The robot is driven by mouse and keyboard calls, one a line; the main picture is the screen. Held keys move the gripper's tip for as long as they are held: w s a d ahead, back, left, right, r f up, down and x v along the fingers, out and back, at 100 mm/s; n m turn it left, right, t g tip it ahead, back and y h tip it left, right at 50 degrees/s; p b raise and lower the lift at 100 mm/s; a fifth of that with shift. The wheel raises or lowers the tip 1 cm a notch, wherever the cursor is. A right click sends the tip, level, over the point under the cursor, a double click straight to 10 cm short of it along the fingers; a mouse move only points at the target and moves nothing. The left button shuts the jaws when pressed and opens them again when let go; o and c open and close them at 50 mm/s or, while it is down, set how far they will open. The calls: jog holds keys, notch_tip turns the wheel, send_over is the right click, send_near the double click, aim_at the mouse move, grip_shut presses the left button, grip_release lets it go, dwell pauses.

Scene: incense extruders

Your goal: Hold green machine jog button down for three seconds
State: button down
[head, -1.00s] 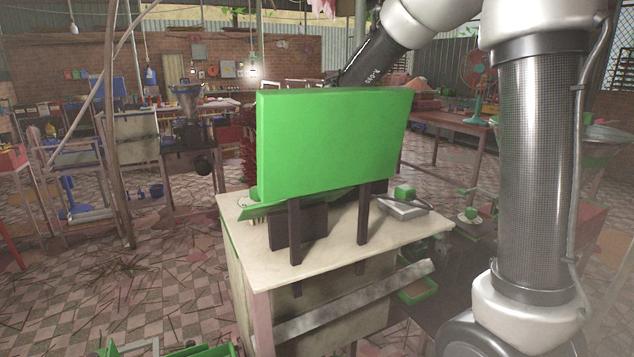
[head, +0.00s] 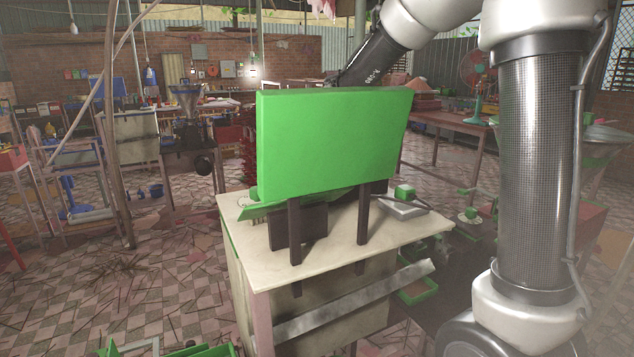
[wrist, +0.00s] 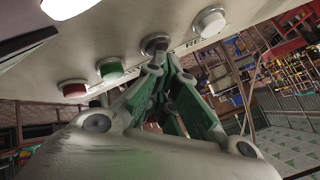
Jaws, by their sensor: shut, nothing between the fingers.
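The green machine shows in the head view as a large green panel (head: 333,140) on dark posts above a pale-topped cabinet (head: 410,232). In the wrist view its pale button panel (wrist: 190,18) carries a red button (wrist: 73,88), a green button (wrist: 110,69), a dark grey button (wrist: 155,43) and a white button (wrist: 209,22). My gripper (wrist: 157,62) is shut and empty, its tips right at the dark grey button. I cannot tell whether they touch or press it. The labels are mostly hidden or too small to read. In the head view the green panel hides my gripper.
A small device with a green block (head: 404,191) sits on the cabinet's right side. A blue-framed machine (head: 75,185) stands at the left, and a table with a fan (head: 477,105) at the back right. The tiled floor at left is littered with sticks.

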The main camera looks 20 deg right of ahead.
dwell(0.3)
jog(key=shift+r, duration=0.95)
jog(key=shift+r, duration=0.1)
notch_tip(320, 180, up, 5)
jog(key=shift+f, duration=0.1)
